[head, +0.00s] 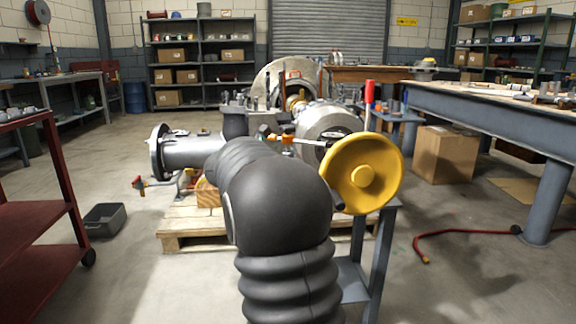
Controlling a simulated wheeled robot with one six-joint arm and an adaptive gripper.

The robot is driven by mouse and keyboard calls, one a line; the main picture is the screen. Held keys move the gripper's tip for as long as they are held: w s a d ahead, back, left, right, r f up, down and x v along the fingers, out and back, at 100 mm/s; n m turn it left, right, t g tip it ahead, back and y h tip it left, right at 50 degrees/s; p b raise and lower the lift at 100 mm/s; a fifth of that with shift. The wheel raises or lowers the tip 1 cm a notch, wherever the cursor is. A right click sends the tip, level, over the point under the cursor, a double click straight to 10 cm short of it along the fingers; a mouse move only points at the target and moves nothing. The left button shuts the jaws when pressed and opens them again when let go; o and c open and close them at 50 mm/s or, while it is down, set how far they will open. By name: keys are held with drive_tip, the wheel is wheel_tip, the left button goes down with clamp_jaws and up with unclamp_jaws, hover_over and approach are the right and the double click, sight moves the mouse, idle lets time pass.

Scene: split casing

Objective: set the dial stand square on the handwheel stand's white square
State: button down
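A yellow handwheel (365,174) faces me right of centre. Beneath it stands a grey metal stand (382,255) with upright legs and a lower shelf; my dark arm covers its left part and most of its top. I cannot see a white square on it. I cannot pick out the dial stand; it may be hidden behind my arm. My black ribbed arm fills the centre foreground and bends away from me. It hides my gripper, so I cannot see its fingers or whether it holds anything.
Behind the stand, a wooden pallet (190,243) carries large grey machinery with a flanged pipe (190,152). A red cart (40,215) and grey bin (104,220) are left. A workbench (480,105), cardboard box (444,154) and red hose (470,232) are right.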

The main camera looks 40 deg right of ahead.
drive_tip(key=shift+f, duration=0.1)
drive_tip(key=c, duration=0.9)
unclamp_jaws()
drive_tip(key=o, duration=0.4)
drive_tip(key=shift+f, duration=0.2)
drive_tip(key=shift+c, duration=0.2)
drive_tip(key=shift+r, duration=0.1)
drive_tip(key=shift+a, duration=0.1)
drive_tip(key=shift+v, duration=1)
drive_tip(key=w+p+v, duration=0.1)
drive_tip(key=p+v, duration=0.1)
drive_tip(key=v, duration=0.4)
drive_tip(key=shift+s+a+r, duration=0.15)
drive_tip(key=shift+s+a, duration=0.25)
drive_tip(key=shift+s, duration=0.1)
